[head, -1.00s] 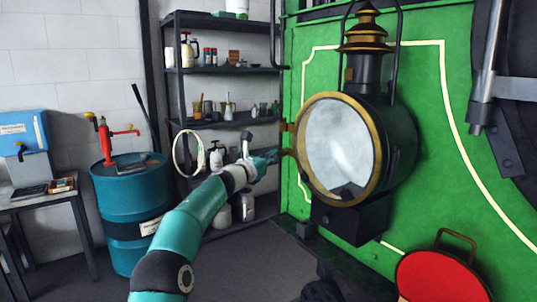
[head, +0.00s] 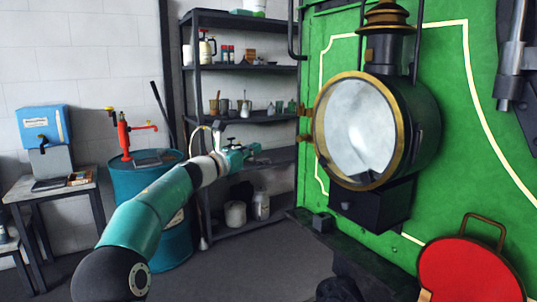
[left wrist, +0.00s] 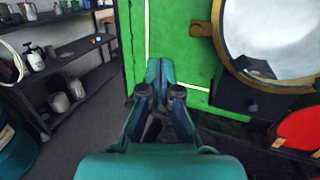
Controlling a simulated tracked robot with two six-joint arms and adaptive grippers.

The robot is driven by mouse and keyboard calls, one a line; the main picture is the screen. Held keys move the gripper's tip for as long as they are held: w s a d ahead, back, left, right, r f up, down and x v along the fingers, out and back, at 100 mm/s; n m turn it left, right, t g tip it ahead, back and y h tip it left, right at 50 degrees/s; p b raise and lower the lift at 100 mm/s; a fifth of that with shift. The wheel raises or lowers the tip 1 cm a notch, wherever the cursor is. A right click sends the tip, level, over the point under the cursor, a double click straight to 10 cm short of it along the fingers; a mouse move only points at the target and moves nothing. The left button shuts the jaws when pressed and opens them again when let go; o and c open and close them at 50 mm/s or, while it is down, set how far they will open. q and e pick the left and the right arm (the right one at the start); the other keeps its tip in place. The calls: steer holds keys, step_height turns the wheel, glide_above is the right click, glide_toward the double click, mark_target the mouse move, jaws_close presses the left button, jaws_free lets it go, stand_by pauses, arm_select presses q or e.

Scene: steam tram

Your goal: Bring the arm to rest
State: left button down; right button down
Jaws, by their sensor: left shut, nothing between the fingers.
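My left arm reaches in from the lower left of the head view. Its gripper (head: 256,148) is shut and empty, in the air to the left of the big lamp (head: 360,132) and apart from it. In the left wrist view the two teal fingers (left wrist: 160,72) are together with nothing between them, in front of the green panel. The lamp, with its brass rim and pale glass, shows at the upper right there (left wrist: 270,40). My right gripper is not in view.
A dark shelf unit (head: 245,67) with jugs and jars stands behind the gripper. A teal drum (head: 130,188) with a red pump (head: 124,135) stands left, beside a small table (head: 50,192). A red disc with a handle (head: 465,272) is at lower right. Grey floor is clear between.

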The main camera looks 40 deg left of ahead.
arm_select(q)
steer(key=w+d+f+g+h, duration=0.1)
steer(key=w+d+f+h, duration=0.15)
steer(key=d+f, duration=0.4)
steer(key=w+d+f+n+g+h, duration=0.1)
steer(key=w+d+f, duration=0.35)
steer(key=f, duration=0.25)
steer(key=w+d+f+g+h, duration=0.1)
steer(key=w+d+f+h, duration=0.15)
steer(key=d+f, duration=0.35)
steer(key=s+d+f+n+g+h, duration=0.15)
steer(key=d+f+n, duration=0.35)
steer(key=d+f, duration=0.55)
steer(key=s+d+f+n+g, duration=0.25)
steer(key=d+f+n, duration=0.4)
steer(key=f, duration=0.75)
steer(key=s+d+f+n+g, duration=0.6)
steer(key=s+d+f+n, duration=0.3)
steer(key=s+d+f, duration=0.45)
steer(key=s+f+n+g+y, duration=0.1)
steer(key=s+f+n+g, duration=0.1)
steer(key=s+n, duration=0.6)
steer(key=s+f+n+g+y, duration=0.1)
steer(key=s+f+n+g, duration=0.2)
steer(key=s+n, duration=0.4)
steer(key=s+f, duration=0.1)
steer(key=s, duration=0.6)
steer(key=shift+a+f+n, duration=0.3)
steer(key=shift+a+n, duration=0.05)
